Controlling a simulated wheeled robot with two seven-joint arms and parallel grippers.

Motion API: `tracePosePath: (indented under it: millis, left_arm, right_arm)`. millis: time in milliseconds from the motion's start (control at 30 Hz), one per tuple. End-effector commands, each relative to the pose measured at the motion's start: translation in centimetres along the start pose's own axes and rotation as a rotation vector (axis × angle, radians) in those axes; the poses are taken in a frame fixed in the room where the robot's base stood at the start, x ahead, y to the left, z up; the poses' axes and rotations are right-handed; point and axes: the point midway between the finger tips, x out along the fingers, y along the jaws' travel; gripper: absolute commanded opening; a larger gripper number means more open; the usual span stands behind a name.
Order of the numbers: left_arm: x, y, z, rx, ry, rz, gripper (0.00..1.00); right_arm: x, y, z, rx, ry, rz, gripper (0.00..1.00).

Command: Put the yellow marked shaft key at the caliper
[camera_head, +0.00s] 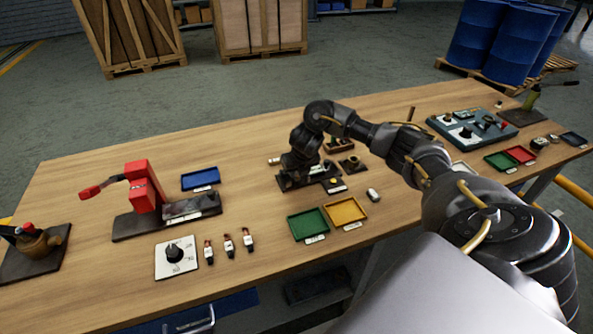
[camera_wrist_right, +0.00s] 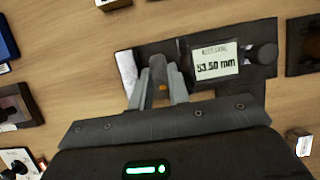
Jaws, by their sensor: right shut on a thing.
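The caliper (camera_wrist_right: 258,72) is a dark device with a display reading 53.50 mm; in the head view its dark base (camera_head: 290,185) lies partly under my right gripper (camera_head: 298,168). In the right wrist view my right gripper (camera_wrist_right: 161,84) is shut on a grey shaft key (camera_wrist_right: 158,68) with a small yellow-orange mark. The key is over the caliper's left part, beside the display. A silver piece (camera_wrist_right: 127,70) shows left of the fingers. I cannot tell whether the key touches the caliper. My left gripper is not in view.
Green (camera_head: 308,224) and yellow (camera_head: 344,211) trays lie in front of the caliper. Several small tagged parts lie beside a dial plate (camera_head: 176,257). Bare tabletop lies behind the caliper.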

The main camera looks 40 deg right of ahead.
Motion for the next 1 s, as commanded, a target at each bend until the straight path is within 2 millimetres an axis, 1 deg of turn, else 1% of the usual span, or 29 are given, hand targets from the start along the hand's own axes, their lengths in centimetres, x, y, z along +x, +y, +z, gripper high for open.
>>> tracePosePath:
  millis: [367, 833, 867, 1000]
  left_arm:
    - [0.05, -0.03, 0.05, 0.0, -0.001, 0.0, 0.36]
    - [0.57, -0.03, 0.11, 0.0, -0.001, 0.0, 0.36]
    - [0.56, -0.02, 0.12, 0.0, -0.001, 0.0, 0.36]
    - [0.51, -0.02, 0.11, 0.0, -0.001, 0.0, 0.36]
  right_arm:
    - [0.03, 0.01, 0.0, 0.0, 0.0, 0.0, 0.0]
    - [0.66, 0.01, -0.27, 0.0, 0.0, 0.0, 0.0]
    - [0.65, 0.01, -0.27, 0.0, 0.0, 0.0, 0.19]
    - [0.6, 0.01, -0.25, 0.0, 0.0, 0.0, 0.37]
